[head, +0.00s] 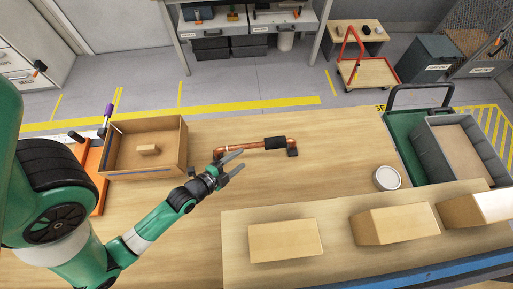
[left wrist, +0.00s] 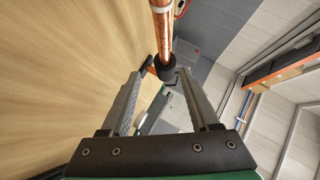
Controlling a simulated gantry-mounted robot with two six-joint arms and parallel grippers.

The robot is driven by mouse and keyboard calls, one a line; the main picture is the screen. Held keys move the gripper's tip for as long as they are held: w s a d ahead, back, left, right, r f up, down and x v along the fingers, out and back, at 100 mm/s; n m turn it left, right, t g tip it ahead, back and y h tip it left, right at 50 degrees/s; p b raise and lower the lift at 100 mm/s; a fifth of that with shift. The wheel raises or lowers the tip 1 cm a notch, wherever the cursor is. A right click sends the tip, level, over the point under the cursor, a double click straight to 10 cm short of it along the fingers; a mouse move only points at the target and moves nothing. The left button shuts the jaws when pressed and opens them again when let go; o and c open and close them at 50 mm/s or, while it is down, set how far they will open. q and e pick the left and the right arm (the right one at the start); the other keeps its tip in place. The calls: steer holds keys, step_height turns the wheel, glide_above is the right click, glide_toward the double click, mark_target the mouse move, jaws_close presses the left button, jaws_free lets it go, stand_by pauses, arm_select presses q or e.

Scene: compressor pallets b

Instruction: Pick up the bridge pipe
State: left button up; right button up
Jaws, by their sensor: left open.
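The bridge pipe (head: 250,146) is a copper pipe with a black sleeve and a dark end at its right. It lies on the wooden table in the middle of the head view. In the left wrist view the copper pipe (left wrist: 161,22) comes down from the top edge to a black part, roughly in line with the gap between the fingers. My left gripper (head: 236,163) is open and empty, just in front of the pipe's left half. I cannot tell whether a finger touches the pipe. My right gripper is not in view.
An open cardboard box (head: 116,153) with a small block inside stands at the left. Several cardboard boxes sit on a raised board (head: 237,226) at the front right. A white round can (head: 387,178) and a grey crate (head: 416,147) are at the right. The table behind the pipe is clear.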

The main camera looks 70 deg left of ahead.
mark_target(256, 146)
arm_select(q)
steer(key=x, duration=0.6)
steer(key=shift+b, duration=0.35)
steer(key=x, duration=0.5)
steer(key=shift+w+a+r+b, duration=0.2)
steer(key=shift+r+b, duration=0.1)
steer(key=shift+b, duration=0.1)
steer(key=shift+s, duration=0.1)
steer(key=shift+c, duration=0.4)
jaws_close()
steer(key=shift+r, duration=0.15)
